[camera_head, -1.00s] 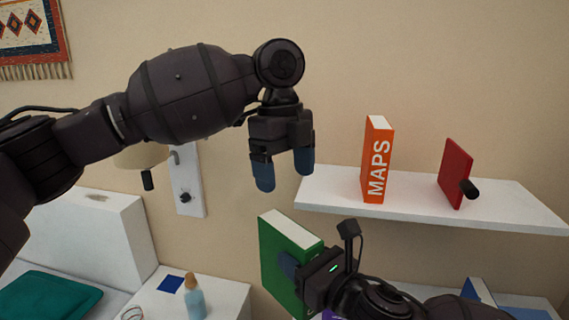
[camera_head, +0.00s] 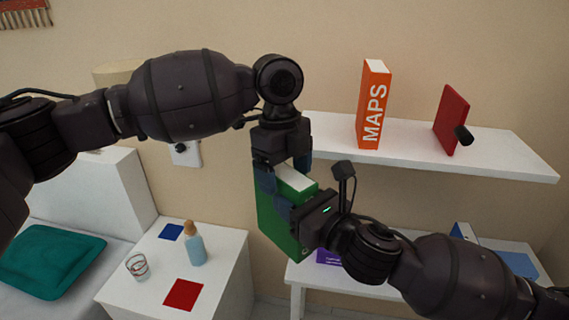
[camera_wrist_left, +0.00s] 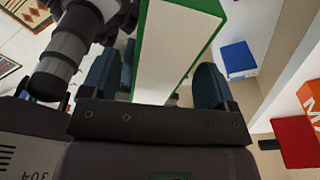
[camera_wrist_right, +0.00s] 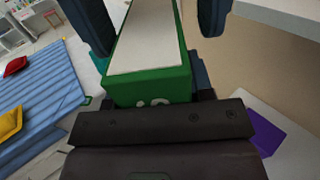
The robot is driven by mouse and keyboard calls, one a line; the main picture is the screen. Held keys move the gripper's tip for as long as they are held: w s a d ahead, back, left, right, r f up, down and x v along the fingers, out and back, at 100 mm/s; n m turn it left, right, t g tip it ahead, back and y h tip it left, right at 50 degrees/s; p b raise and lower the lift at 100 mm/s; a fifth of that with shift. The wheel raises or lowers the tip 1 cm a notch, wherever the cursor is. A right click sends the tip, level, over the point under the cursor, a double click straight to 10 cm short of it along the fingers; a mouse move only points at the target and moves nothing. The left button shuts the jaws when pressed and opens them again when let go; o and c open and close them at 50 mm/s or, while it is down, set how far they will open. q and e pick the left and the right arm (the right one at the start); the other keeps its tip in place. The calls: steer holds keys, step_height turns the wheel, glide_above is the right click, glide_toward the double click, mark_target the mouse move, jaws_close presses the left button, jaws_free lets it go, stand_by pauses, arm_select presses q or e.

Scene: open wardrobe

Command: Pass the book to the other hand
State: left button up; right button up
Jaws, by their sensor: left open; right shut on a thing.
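The green book (camera_head: 275,222) is held upright in front of the wall, its white page edge facing up. It also shows in the left wrist view (camera_wrist_left: 172,50) and the right wrist view (camera_wrist_right: 148,85). My right gripper (camera_head: 292,215) is shut on the book from its lower right side. My left gripper (camera_head: 284,178) points down over the book's top, open. In the left wrist view its fingers (camera_wrist_left: 160,85) stand on either side of the book, with a visible gap on the right; contact on the left is unclear.
An orange MAPS book (camera_head: 373,105) and a red book (camera_head: 450,120) stand on the white wall shelf (camera_head: 420,148) at right. A bottle (camera_head: 194,245), a glass (camera_head: 137,266) and coloured squares are on the white nightstand (camera_head: 222,270). A purple item (camera_head: 328,258) lies on a lower white surface.

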arm_select(q)
steer(key=shift+c, duration=0.2)
steer(key=c, duration=1.2)
steer(key=shift+c, duration=0.5)
arm_select(e)
steer(key=o, duration=1.3)
